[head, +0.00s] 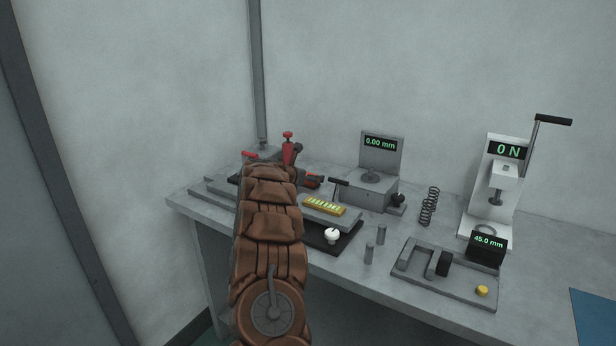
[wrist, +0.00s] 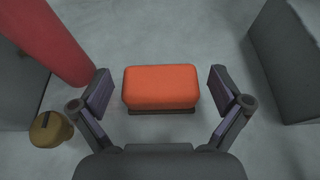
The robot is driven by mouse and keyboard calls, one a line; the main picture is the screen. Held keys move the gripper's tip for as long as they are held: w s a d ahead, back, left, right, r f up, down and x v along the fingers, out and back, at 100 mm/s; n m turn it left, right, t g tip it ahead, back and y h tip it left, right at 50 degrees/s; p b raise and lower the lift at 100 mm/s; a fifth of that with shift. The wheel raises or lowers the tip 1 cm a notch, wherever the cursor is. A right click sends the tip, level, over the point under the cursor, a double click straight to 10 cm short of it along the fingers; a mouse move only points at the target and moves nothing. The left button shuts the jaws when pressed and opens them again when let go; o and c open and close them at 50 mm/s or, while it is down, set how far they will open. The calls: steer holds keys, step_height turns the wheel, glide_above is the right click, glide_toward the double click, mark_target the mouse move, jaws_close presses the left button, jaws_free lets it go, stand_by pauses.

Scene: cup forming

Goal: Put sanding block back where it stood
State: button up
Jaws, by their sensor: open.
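The sanding block (wrist: 161,87), an orange-red pad on a thin brown base, lies flat on the grey surface in the middle of the wrist view. My gripper (wrist: 160,84) is open, with one finger to the left of the block and one to its right. Gaps show between both fingers and the block. In the head view my arm covers much of the left part of the bench, and I cannot tell the block clearly there.
In the wrist view a red cylinder (wrist: 65,42) and a brass knob (wrist: 48,129) stand left, and a dark grey body (wrist: 289,60) right. On the bench (head: 375,295) are a gauge (head: 380,155), a spring (head: 430,206), a press (head: 492,190) and two pins.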

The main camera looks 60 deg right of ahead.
steer(key=shift+r, duration=0.2)
steer(key=shift+a+r, duration=0.1)
steer(key=shift+a, duration=0.5)
steer(key=shift+b+v, duration=0.85)
steer(key=shift+v, duration=4.55)
steer(key=shift+s, duration=0.1)
